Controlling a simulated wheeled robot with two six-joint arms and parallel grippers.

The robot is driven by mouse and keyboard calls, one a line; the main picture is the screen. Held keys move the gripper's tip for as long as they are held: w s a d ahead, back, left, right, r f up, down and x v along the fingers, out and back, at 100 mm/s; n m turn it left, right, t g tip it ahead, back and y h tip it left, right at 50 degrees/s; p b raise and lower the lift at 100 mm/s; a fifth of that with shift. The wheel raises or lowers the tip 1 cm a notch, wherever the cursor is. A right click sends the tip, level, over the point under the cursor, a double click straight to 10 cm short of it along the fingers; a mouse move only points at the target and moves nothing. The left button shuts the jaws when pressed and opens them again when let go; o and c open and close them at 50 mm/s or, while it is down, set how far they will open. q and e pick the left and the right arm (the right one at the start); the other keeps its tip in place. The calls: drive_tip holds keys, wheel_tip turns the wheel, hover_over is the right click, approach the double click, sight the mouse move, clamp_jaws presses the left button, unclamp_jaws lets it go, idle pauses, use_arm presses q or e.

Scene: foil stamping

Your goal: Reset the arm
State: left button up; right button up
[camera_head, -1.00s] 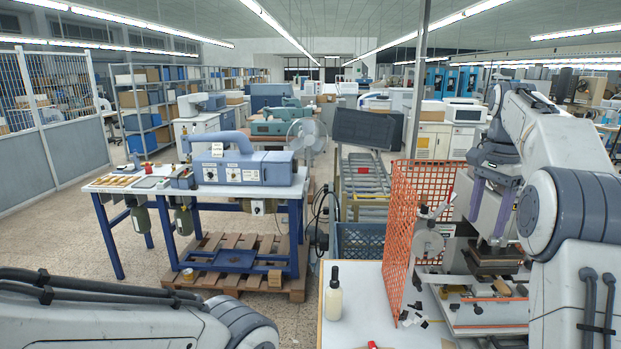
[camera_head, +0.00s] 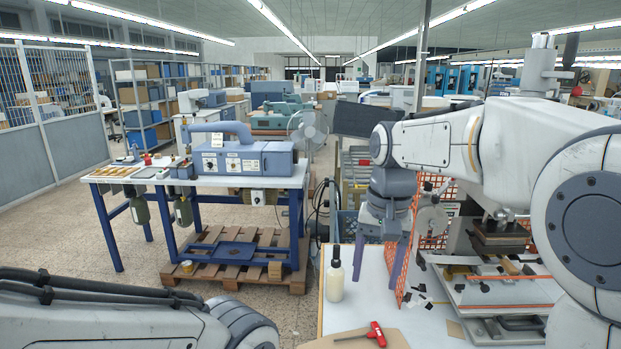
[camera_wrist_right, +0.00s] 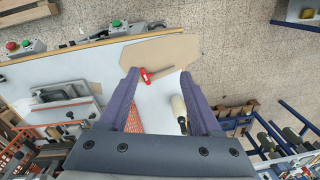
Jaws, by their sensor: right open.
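My right gripper (camera_head: 378,278) is open and empty, pointing down above the white worktable (camera_head: 365,308). Its purple fingers are spread apart in the right wrist view (camera_wrist_right: 158,76), with nothing between the tips. It hangs to the left of the stamping press (camera_head: 500,240), clear of it. My right arm reaches across the right side of the head view and hides part of the area behind it. Part of my left arm shows at the bottom left; its gripper is out of view.
A bottle with a black cap (camera_head: 335,278) stands on the worktable near my right gripper. A red-handled tool (camera_head: 376,333) lies on a brown board (camera_head: 395,342) at the front. An orange mesh guard (camera_head: 401,264) stands beside the press. A blue-legged bench (camera_head: 150,173) stands left.

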drive_tip(key=s+a+f+n+b, duration=0.3)
drive_tip(key=s+f+n, duration=0.2)
drive_tip(key=s+f, duration=0.4)
drive_tip(key=s+a+f+n+b, duration=0.3)
drive_tip(key=s+f+n, duration=0.2)
drive_tip(key=s+f, duration=0.5)
drive_tip(key=s, duration=0.4)
drive_tip(key=shift+a+n, duration=0.2)
drive_tip(key=shift+n, duration=0.2)
drive_tip(key=shift+f, duration=0.1)
